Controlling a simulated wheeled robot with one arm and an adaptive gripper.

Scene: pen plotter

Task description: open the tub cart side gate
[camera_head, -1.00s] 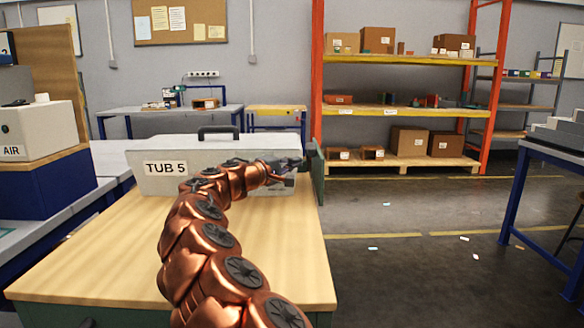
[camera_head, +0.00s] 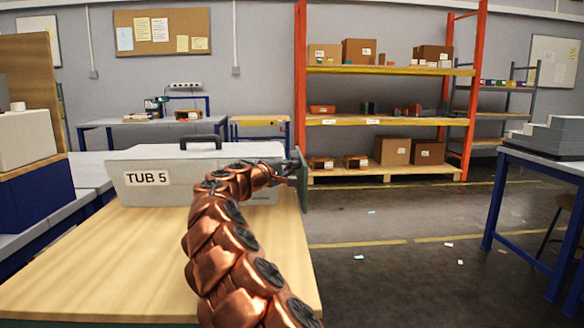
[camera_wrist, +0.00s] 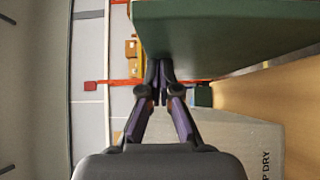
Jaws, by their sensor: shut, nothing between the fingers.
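The cart has a pale wooden top (camera_head: 120,260) and carries a light grey tub (camera_head: 170,192) marked "TUB 5" with a black handle. The side gate (camera_head: 303,190) is a thin green upright panel at the cart's right edge, seen nearly edge-on. My gripper (camera_head: 286,170) is at the tub's right end, close beside the gate. In the wrist view the gate (camera_wrist: 230,28) fills the upper right, and my gripper (camera_wrist: 158,72) has its fingertips together by the panel's edge. Nothing shows between them. I cannot tell if they touch the gate. A small dark green block (camera_wrist: 203,97) shows beside the fingers; any latch is unclear.
Open floor (camera_head: 390,265) lies right of the cart, with a few small scraps. An orange-framed shelf (camera_head: 390,122) with boxes stands behind. A blue-legged table (camera_head: 545,165) is at the right. A bench with a white machine (camera_head: 25,138) is at the left.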

